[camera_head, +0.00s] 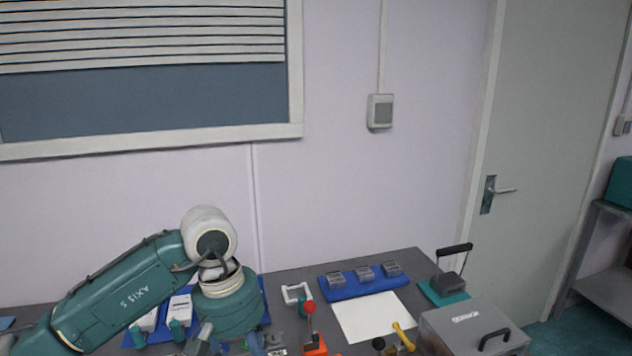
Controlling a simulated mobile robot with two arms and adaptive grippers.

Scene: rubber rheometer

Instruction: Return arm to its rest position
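My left arm (118,297) reaches in from the lower left, bends at a white-capped joint and points its wrist (230,308) down over the left part of the dark table. Grey parts that look like my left gripper (205,341) show at the bottom edge, below the wrist. Its fingertips are cut off or hidden, so I cannot tell whether it is open, shut or holding anything. My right arm and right gripper are not in view.
On the table (408,262) are a blue tray (365,285) with several grey blocks, a white sheet (372,317), a red-knobbed lever (311,325), a yellow-handled tool (403,337), a black-handled tool on a teal base (440,291) and a grey lidded box (462,328). A door (540,150) stands behind, right.

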